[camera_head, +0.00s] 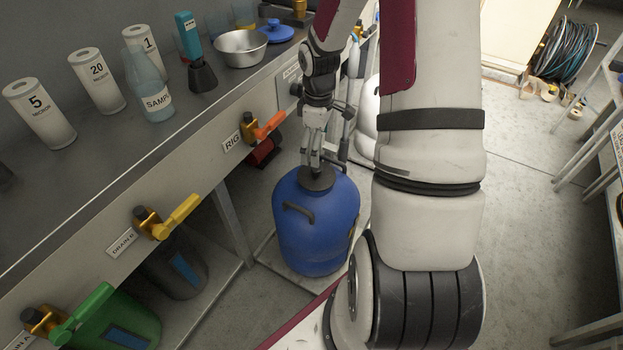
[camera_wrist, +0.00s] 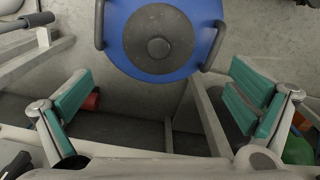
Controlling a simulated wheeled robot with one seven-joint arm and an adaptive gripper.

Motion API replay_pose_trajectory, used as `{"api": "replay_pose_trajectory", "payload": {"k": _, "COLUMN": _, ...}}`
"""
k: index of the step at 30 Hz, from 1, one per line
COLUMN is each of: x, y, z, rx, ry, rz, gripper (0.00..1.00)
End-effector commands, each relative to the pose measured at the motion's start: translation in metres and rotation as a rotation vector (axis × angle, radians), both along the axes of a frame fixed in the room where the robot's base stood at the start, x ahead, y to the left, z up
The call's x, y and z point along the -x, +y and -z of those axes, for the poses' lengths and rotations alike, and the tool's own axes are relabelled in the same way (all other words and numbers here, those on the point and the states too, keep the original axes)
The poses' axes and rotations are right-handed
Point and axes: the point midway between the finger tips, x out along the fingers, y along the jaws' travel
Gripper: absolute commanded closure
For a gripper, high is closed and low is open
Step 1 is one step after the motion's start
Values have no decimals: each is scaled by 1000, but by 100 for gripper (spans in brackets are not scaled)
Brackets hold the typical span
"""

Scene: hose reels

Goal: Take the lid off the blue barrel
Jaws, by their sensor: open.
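The blue barrel (camera_head: 312,235) stands on a low light platform beside the bench, in the middle of the head view. Its round dark grey lid (camera_head: 318,179) sits on top, with a raised knob in the centre. In the wrist view the barrel (camera_wrist: 122,40) is seen from above, with the lid (camera_wrist: 137,45) and dark handles at its sides. My gripper (camera_head: 314,165) is above the lid in the head view. In the wrist view its two green-padded fingers (camera_wrist: 160,98) are wide apart with nothing between them. The lid lies beyond them, toward the top of that picture.
The bench (camera_head: 205,105) at left carries white cylinders, a sample bottle (camera_head: 148,88) and a metal bowl (camera_head: 241,48). Valves with orange (camera_head: 268,126), yellow (camera_head: 175,217) and green handles stick out from its front. Open floor (camera_head: 530,200) lies to the right.

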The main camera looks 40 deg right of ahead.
Motion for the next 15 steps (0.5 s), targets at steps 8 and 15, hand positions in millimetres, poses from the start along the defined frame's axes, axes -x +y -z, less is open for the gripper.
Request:
{"api": "replay_pose_trajectory", "payload": {"k": 8, "x": 0, "y": 1, "z": 44, "rx": 0, "ry": 1, "rz": -1, "gripper": 0}}
{"api": "replay_pose_trajectory", "payload": {"k": 15, "x": 0, "y": 0, "z": 54, "rx": 0, "ry": 1, "rz": 0, "gripper": 0}}
